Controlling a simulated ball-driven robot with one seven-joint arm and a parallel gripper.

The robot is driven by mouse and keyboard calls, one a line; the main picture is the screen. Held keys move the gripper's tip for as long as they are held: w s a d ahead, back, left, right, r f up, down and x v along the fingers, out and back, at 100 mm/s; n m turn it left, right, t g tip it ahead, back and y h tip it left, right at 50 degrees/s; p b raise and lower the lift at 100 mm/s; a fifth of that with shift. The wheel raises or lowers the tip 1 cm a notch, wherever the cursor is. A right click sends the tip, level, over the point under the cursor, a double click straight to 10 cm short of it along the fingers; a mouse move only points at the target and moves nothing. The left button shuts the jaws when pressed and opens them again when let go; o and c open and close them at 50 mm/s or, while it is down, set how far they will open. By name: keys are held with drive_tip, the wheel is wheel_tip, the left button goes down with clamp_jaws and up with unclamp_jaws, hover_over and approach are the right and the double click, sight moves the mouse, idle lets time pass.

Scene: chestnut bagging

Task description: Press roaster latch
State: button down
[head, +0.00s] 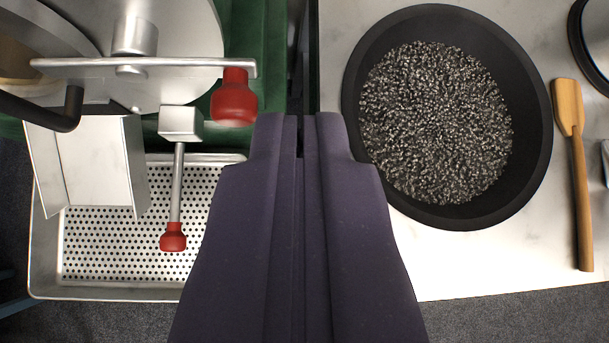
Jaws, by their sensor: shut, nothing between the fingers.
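The roaster (175,30) is a metal drum on a green body at the upper left. A flat bar crosses its face and ends in a red knob (234,100). Below it, a metal lever (178,180) hangs from a small block and ends in a smaller red knob (173,238); which of the two is the latch I cannot tell. My gripper (299,122) is shut and empty, in the middle of the view.
A perforated metal tray (38,240) lies below the roaster, with a metal chute (100,165) over its left part. A black pan (530,130) of dark grains stands on the white table (450,265) at right. A wooden spatula (579,180) lies beside it.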

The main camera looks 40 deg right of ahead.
drive_tip(key=shift+s+d+r+p, duration=0.25)
drive_tip(key=shift+s+d+r, duration=0.05)
drive_tip(key=shift+s+r, duration=0.55)
drive_tip(key=shift+s+d+r+p, duration=0.2)
drive_tip(key=shift+s+d+r, duration=0.05)
drive_tip(key=shift+s+r, duration=0.5)
drive_tip(key=s+a+r+t+b, duration=0.1)
drive_tip(key=s+r, duration=0.5)
drive_tip(key=r, duration=0.6)
drive_tip(key=s+a+r+t+b, duration=0.1)
drive_tip(key=s+r+t+b, duration=0.2)
drive_tip(key=r, duration=0.9)
drive_tip(key=s+a+r+t+b, duration=0.1)
drive_tip(key=s+r+t+b, duration=0.1)
drive_tip(key=s+r, duration=0.8)
wheel_tip(320, 180, up, 2)
drive_tip(key=shift+a+r+y, duration=0.25)
drive_tip(key=shift+a+y, duration=0.1)
drive_tip(key=shift+y, duration=0.05)
drive_tip(key=shift+w, duration=0.1)
